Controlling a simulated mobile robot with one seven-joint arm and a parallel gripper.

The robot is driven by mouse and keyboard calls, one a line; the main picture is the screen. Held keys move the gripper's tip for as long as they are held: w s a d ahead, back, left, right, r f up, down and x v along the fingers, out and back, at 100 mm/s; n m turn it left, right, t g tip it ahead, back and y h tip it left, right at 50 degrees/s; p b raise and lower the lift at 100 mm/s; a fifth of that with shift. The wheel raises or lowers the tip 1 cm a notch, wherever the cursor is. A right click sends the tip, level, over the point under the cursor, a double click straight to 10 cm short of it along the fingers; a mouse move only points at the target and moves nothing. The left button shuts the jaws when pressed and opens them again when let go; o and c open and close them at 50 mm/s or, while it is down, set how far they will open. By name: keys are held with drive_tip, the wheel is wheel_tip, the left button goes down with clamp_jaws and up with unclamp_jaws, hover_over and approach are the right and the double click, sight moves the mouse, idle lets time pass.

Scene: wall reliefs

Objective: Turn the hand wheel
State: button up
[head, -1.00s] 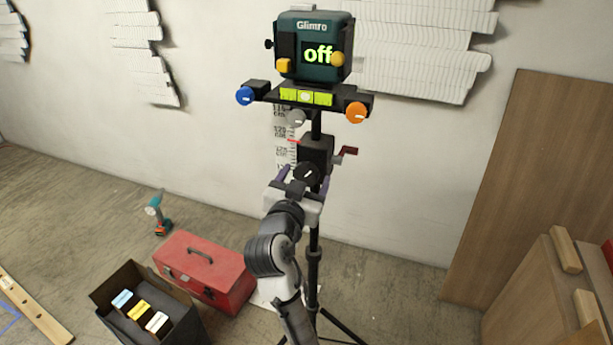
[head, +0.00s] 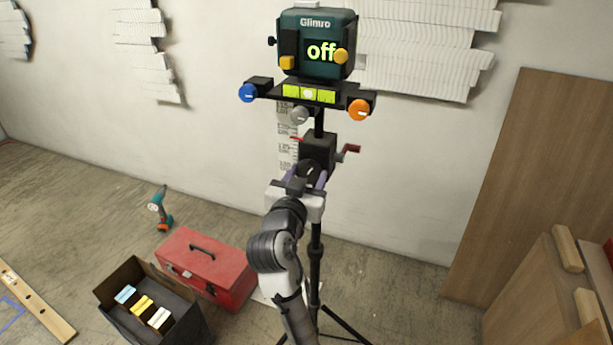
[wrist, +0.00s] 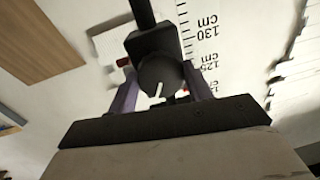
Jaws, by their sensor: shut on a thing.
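The hand wheel is a black round knob with a white mark on the front of the tripod's column block. It shows between my fingers in the wrist view (wrist: 160,72) and, partly hidden, in the head view (head: 308,169). My gripper (head: 311,178) has purple fingers, one on each side of the knob. In the wrist view my gripper (wrist: 160,94) is shut on it, and the white mark points down in the picture. The teal laser level (head: 317,40) on top of the tripod reads "off".
Above the knob are a blue knob (head: 248,92), a grey knob (head: 299,115) and an orange knob (head: 359,109). A red crank (head: 351,149) sticks out to the right. A red toolbox (head: 208,266), an open box (head: 165,330) and a drill (head: 160,210) are on the floor.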

drive_tip(key=n+p, duration=0.1)
drive_tip(key=n, duration=0.3)
drive_tip(key=shift+r, duration=0.15)
drive_tip(key=n+p, duration=0.2)
drive_tip(key=n, duration=0.1)
drive_tip(key=shift+r+n+g, duration=0.1)
drive_tip(key=shift+n+g, duration=0.2)
drive_tip(key=n+p, duration=0.2)
drive_tip(key=n, duration=0.2)
drive_tip(key=shift+r+h, duration=0.1)
drive_tip(key=shift+h, duration=0.2)
drive_tip(key=n+p, duration=0.3)
drive_tip(key=shift+a+n, duration=0.1)
drive_tip(key=shift+n, duration=0.2)
drive_tip(key=n+p, duration=0.3)
drive_tip(key=n, duration=0.1)
drive_tip(key=shift+r+g+h+p, duration=0.1)
drive_tip(key=shift+g+h+p, duration=0.2)
drive_tip(key=shift+h, duration=0.1)
drive_tip(key=n+p, duration=0.3)
drive_tip(key=shift+a+n, duration=0.1)
drive_tip(key=shift+n, duration=0.2)
drive_tip(key=n+p, duration=0.1)
drive_tip(key=n, duration=0.2)
drive_tip(key=shift+w+h, duration=0.1)
drive_tip(key=shift+h, duration=0.3)
drive_tip(key=shift+f+n, duration=0.15)
drive_tip(key=shift+n, duration=1)
drive_tip(key=shift+f+n, duration=0.1)
drive_tip(key=shift+n, duration=1.05)
